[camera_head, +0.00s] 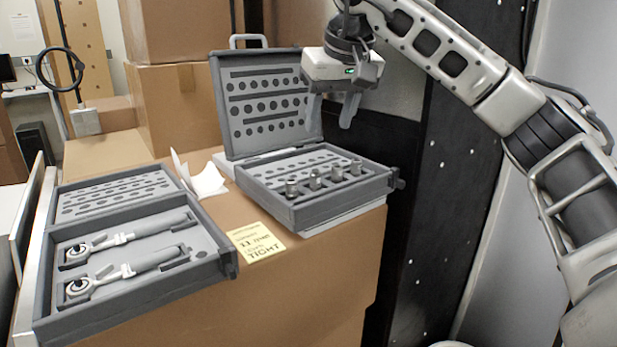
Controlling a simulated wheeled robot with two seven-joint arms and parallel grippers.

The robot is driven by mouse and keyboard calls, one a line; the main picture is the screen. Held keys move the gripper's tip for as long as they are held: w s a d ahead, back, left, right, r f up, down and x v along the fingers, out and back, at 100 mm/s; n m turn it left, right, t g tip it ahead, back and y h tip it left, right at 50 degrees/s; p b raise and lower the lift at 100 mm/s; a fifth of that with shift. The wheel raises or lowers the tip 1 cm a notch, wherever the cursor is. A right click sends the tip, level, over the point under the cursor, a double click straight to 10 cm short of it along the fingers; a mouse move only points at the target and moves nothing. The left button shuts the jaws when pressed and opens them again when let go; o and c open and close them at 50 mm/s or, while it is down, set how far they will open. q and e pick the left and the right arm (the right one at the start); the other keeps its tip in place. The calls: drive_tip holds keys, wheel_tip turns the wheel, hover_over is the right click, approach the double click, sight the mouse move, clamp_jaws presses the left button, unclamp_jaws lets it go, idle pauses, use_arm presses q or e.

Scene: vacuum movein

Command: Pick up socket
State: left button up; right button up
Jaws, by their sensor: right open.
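Several grey metal sockets (315,180) stand upright in a row near the front of an open grey socket case (262,188). The case has its lid raised at the back, with rows of holes in it. My right gripper (331,108) is above the case, in front of the right part of the lid. Its fingers point down, apart and empty, and they are above the sockets without touching them. My left gripper is not in view.
The socket case stands on a large cardboard box (322,287). An open case with two wrenches (130,270) lies to the left. A yellow note (256,243) lies between the cases. More boxes stand behind, and a black panel (440,210) is to the right.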

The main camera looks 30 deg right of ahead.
sight(317, 174)
drive_tip(key=x, duration=1.3)
drive_tip(key=shift+s+p, duration=0.1)
drive_tip(key=shift+p, duration=0.2)
clamp_jaws()
